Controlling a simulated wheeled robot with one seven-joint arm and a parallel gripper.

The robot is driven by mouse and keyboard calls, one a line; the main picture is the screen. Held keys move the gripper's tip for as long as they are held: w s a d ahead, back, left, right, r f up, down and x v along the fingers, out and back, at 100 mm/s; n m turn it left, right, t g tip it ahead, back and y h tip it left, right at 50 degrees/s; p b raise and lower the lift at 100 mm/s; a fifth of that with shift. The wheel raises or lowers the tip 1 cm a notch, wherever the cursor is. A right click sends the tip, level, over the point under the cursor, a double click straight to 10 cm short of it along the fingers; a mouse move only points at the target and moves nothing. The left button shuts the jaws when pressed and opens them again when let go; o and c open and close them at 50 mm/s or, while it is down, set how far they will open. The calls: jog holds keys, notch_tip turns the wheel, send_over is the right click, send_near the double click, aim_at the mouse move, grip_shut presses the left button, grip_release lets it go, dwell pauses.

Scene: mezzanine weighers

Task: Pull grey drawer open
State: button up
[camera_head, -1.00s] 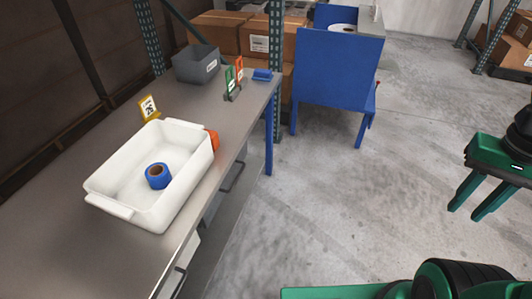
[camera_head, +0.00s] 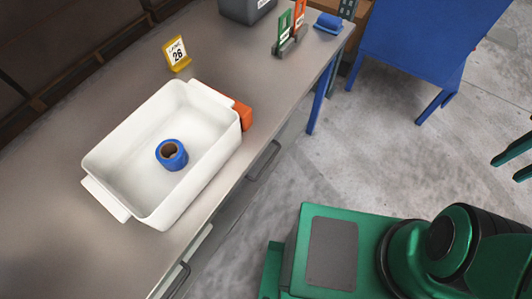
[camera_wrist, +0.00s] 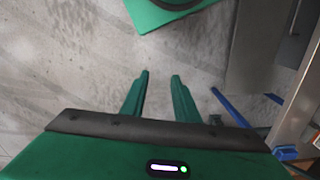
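The grey drawer front (camera_head: 228,213) is under the worktop edge, seen at a steep angle, with a dark bar handle (camera_head: 264,160). It looks shut, though the angle hides much of its face. My gripper (camera_head: 504,169) is at the far right edge of the head view, over the floor and well apart from the drawer. In the wrist view my gripper (camera_wrist: 159,76) has its two green fingers spread, with bare floor between them and nothing held. Grey cabinet faces show at the right of the wrist view.
On the worktop (camera_head: 95,240) are a white bin (camera_head: 115,150) holding a blue tape roll (camera_head: 172,155), an orange object (camera_head: 243,115) and a yellow number sign (camera_head: 176,54). A second handle (camera_head: 178,280) is lower left. A blue table (camera_head: 425,40) stands behind. Floor (camera_head: 370,150) is clear.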

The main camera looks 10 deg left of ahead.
jog(key=shift+w+a, duration=0.15)
jog(key=w+a+f+n+g, duration=0.35)
jog(key=w+a+f, duration=0.2)
jog(key=w, duration=0.25)
jog(key=n+g+y, duration=0.9)
jog(key=n+y, duration=0.1)
jog(key=y, duration=0.2)
send_near(266, 165)
jog(key=shift+t, duration=0.25)
jog(key=x, duration=1)
jog(key=shift+s+f, duration=0.1)
jog(key=shift+f, duration=0.1)
jog(key=shift+d, duration=0.1)
grip_shut()
